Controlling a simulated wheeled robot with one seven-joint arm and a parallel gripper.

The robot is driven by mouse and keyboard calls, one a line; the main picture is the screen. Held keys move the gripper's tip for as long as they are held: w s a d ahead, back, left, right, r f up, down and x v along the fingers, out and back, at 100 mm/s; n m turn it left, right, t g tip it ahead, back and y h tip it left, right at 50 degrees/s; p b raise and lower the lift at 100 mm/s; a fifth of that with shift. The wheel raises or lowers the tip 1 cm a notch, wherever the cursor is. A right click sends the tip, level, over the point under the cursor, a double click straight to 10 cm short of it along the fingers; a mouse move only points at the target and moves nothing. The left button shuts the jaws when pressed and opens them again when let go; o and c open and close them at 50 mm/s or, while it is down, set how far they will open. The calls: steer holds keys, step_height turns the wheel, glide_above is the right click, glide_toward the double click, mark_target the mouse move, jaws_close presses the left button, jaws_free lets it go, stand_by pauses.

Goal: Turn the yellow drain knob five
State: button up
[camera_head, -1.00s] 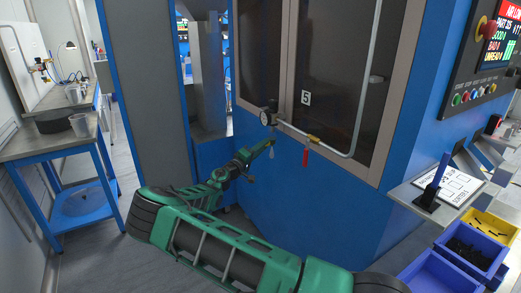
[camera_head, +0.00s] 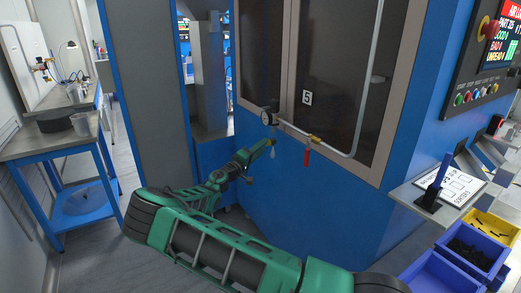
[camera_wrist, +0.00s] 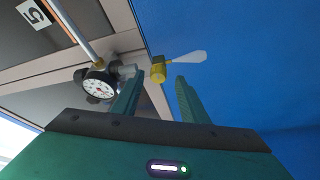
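In the head view my gripper (camera_head: 271,143) is just below the gauge (camera_head: 267,117), and the knob cannot be made out there. The number 5 label (camera_head: 307,97) is on the cabinet window above.
A grey pipe (camera_head: 330,150) runs right from the gauge, with a brass valve and hanging red lever (camera_head: 307,157) close to my gripper. The blue cabinet wall (camera_head: 285,200) stands just behind. Blue and yellow bins (camera_head: 470,255) are at the right, a blue-framed bench (camera_head: 50,142) at the left.

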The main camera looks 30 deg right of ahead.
steer(key=v, duration=0.9)
steer(key=shift+a, duration=0.3)
